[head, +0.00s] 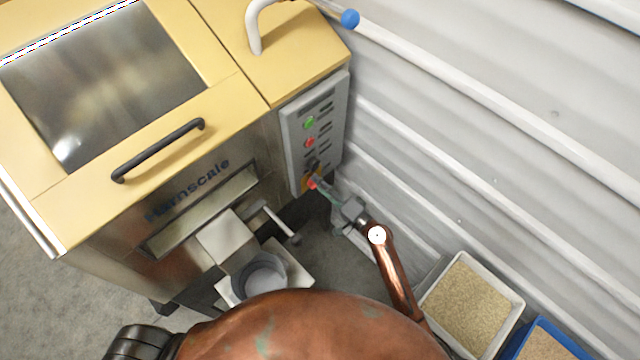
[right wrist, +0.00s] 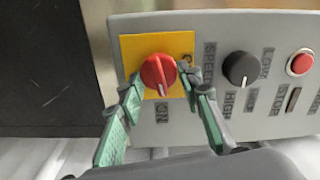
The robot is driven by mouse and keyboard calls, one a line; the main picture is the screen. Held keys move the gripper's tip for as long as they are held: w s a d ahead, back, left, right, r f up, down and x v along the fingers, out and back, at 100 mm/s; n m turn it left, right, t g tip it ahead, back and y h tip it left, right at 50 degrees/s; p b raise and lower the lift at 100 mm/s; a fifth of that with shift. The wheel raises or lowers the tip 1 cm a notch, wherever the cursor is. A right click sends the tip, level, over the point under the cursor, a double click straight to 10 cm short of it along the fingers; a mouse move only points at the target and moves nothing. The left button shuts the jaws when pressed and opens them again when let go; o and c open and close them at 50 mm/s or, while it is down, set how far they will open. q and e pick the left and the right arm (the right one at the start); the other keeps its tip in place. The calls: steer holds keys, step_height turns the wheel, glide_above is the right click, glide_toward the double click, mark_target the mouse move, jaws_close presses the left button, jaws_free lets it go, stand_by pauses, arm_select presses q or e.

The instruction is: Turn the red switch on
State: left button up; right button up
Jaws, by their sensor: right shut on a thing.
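The red switch (right wrist: 157,72) is a round knob on a yellow plate (right wrist: 128,49), on the grey control panel (head: 297,140). In the head view the red switch (head: 312,181) is at the panel's lower end. The white line on its knob runs toward the ON label (right wrist: 162,139) in the right wrist view. My right gripper (head: 319,185) reaches the panel from the lower right. In the right wrist view my right gripper (right wrist: 161,85) has one finger on each side of the knob and is shut on it. My left gripper is not in view.
A black speed knob (right wrist: 240,69) and a red stop button (right wrist: 300,63) sit beside the switch. The yellow hopper machine (head: 230,95) fills the left. A ribbed wall (head: 500,130) runs along the right. A tray of grain (head: 468,305) stands at lower right.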

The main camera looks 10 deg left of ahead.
steer(key=shift+f+m, duration=0.1)
steer(key=shift+m, duration=1)
steer(key=o, duration=1.1)
steer(key=v, duration=1.2)
